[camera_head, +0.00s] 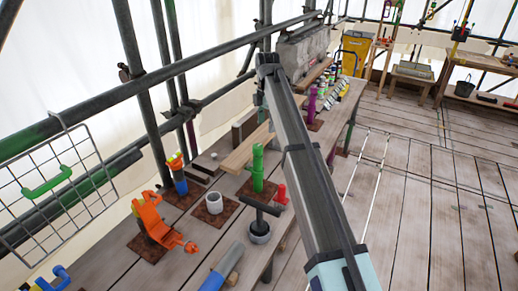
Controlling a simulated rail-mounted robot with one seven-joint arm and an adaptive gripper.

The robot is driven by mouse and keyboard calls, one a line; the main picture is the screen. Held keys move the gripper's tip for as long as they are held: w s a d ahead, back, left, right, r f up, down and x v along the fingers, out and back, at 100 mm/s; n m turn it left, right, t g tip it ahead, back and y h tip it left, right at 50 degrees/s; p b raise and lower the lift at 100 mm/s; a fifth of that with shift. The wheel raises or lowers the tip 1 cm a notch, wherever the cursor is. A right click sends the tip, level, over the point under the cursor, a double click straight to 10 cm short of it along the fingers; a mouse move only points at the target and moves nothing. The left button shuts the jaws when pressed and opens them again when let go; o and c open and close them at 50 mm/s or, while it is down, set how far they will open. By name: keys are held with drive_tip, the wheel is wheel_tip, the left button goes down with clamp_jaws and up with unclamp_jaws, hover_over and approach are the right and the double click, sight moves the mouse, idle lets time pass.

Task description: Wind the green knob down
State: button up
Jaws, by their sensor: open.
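A green upright post (257,170) stands on a square rust-brown plate on the wooden bench. Its top looks wider, like a knob, but it is too small to tell knob from shaft. A green handle-shaped piece (47,180) hangs on the wire rack at the left. My arm's long dark link crosses the middle of the picture, to the right of the green post and apart from it in the picture. My gripper is not in view.
The bench (217,237) also holds an orange clamp-like piece (157,220), a grey cup (214,202), a black T-handle (260,207), a small red piece (280,193) and a purple post (312,100). Scaffold tubes run along the left. Plank floor (425,210) at right is largely clear.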

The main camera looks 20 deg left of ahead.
wheel_tip(320, 180, up, 6)
drive_tip(key=n, duration=0.2)
hover_over(258, 146)
wheel_tip(258, 146, down, 17)
drive_tip(key=p, duration=0.6)
drive_tip(key=c, duration=1.1)
